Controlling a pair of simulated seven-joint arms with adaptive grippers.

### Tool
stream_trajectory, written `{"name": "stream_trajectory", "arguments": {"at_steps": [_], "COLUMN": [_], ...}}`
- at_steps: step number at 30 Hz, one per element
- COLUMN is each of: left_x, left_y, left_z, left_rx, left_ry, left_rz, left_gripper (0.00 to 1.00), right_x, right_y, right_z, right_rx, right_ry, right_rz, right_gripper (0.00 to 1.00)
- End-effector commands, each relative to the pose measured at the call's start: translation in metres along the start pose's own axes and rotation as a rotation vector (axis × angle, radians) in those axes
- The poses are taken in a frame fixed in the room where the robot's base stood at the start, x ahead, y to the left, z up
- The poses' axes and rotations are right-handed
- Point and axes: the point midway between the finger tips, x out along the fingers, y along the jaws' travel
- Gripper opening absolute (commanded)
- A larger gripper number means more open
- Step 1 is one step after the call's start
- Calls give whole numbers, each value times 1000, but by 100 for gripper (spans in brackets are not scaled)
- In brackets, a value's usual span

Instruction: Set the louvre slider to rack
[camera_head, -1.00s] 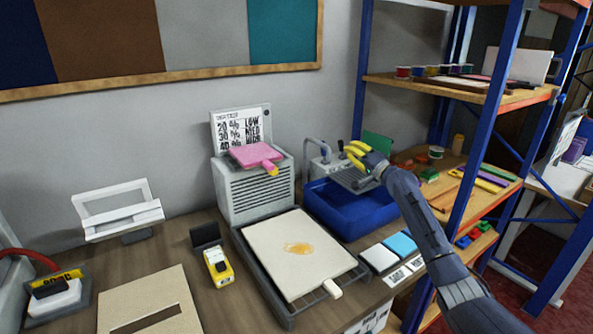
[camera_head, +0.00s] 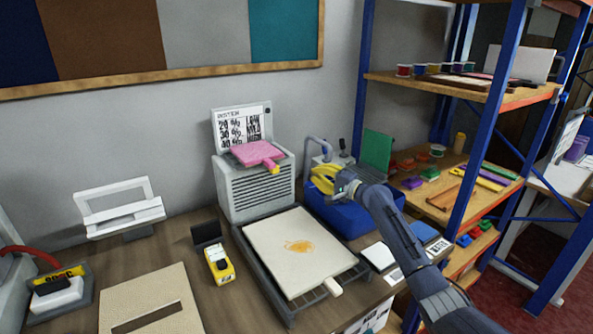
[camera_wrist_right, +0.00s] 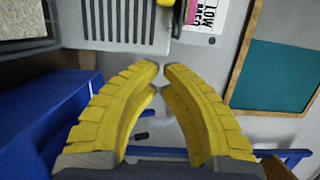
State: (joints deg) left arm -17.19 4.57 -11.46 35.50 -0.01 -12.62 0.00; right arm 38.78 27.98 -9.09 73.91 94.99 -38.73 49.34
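The grey louvred unit (camera_head: 245,190) stands against the wall, its slotted side facing the table. It also shows at the top of the right wrist view (camera_wrist_right: 125,25). I cannot make out the slider or its setting. My right gripper (camera_head: 318,181), with yellow fingers, is in the air right of the unit, above the blue tray and apart from the unit. In the right wrist view its fingertips (camera_wrist_right: 162,72) nearly meet, with nothing between them. My left gripper is not in view.
A pink pad with a yellow-tipped handle (camera_head: 256,154) lies on the unit, before a printed sign (camera_head: 242,126). A pale sheet (camera_head: 297,246) lies on a dark tray in front. The blue tray (camera_head: 342,217) and a blue-framed shelf (camera_head: 487,125) are right.

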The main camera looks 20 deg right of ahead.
Motion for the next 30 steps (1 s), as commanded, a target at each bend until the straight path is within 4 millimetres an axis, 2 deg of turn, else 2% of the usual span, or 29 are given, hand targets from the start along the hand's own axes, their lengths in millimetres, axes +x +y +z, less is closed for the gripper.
{"name": "stream_trajectory", "arguments": {"at_steps": [5, 17, 26, 30], "left_x": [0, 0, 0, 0], "left_y": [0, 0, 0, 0], "left_z": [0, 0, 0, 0], "left_rx": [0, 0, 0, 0], "left_ry": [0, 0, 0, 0], "left_rz": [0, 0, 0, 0], "left_gripper": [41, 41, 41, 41], "right_x": [18, 76, 98, 101], "right_y": [-2, -1, -1, 0], "right_z": [0, 1, 0, 13], "right_rx": [2, 1, 0, -3], "right_ry": [0, -2, 0, -1], "right_rz": [-2, -1, -1, 0], "right_gripper": [0, 0, 0, 0]}}
